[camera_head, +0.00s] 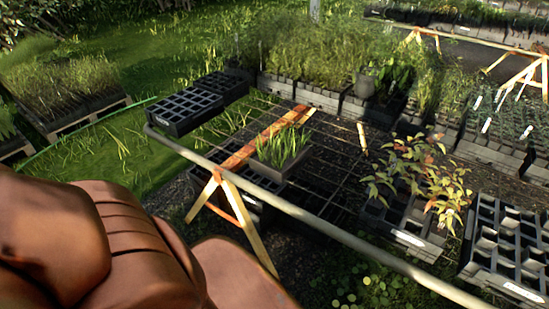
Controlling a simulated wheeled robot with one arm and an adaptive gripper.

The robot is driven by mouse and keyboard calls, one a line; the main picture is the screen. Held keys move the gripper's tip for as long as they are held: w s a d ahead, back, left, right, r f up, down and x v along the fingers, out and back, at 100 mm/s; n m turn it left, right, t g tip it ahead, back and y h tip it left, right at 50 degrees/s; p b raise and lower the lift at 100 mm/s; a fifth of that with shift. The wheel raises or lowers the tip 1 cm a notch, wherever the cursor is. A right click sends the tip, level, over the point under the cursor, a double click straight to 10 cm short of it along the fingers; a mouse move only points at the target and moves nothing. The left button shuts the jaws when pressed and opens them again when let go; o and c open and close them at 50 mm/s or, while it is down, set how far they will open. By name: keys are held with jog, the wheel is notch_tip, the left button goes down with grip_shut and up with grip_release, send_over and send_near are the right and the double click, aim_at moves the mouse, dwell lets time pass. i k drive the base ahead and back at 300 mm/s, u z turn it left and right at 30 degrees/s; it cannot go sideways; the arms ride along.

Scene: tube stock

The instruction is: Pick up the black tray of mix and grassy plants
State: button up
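A small dark tray (266,172) sits on the wire-mesh bench in the middle of the camera_head view. Upright grassy green plants (284,147) rise from it and hide most of its inside, so I cannot make out the mix. It stands close to the bench's near rail, beside an orange-brown wooden beam (250,148). My gripper is not in view, so its state and distance from the tray do not show.
Empty black cell trays (178,113) stand at the bench's left corner. A pale metal rail (330,229) runs along the near edge. Potted plants with reddish leaves (420,182) stand to the right, and grassy pots (316,92) line the back. Mesh right of the tray is bare.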

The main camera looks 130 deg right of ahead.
aim_at(279, 157)
jog(key=z, duration=4.35)
jog(key=k, duration=0.2)
jog(key=z, duration=0.9)
jog(key=i, duration=0.7)
jog(key=u, duration=0.85)
jog(key=i, duration=0.6)
jog(key=u, duration=0.7)
